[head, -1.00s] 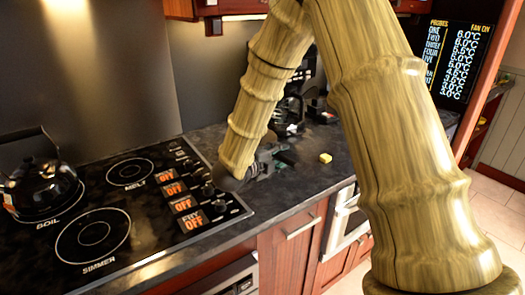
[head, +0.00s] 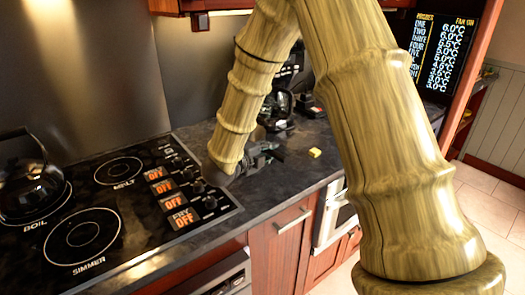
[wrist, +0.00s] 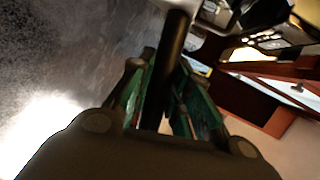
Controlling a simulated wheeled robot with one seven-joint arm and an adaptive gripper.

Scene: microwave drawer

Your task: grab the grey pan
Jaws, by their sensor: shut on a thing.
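My gripper (wrist: 160,95) is shut on a dark, rod-like handle (wrist: 172,50), which runs between its green-sided fingers in the wrist view. The handle looks like the pan's, but I cannot make out a pan body in either view. In the head view my gripper (head: 262,155) is low over the dark counter, just right of the stove knobs. My arm hides part of the area around it.
A black kettle (head: 32,185) stands on the stove (head: 125,205) at left. A small yellow block (head: 314,153) lies on the counter (head: 300,175) right of my gripper. Black appliances (head: 277,108) stand behind. Drawers and cabinets (head: 280,250) line the front.

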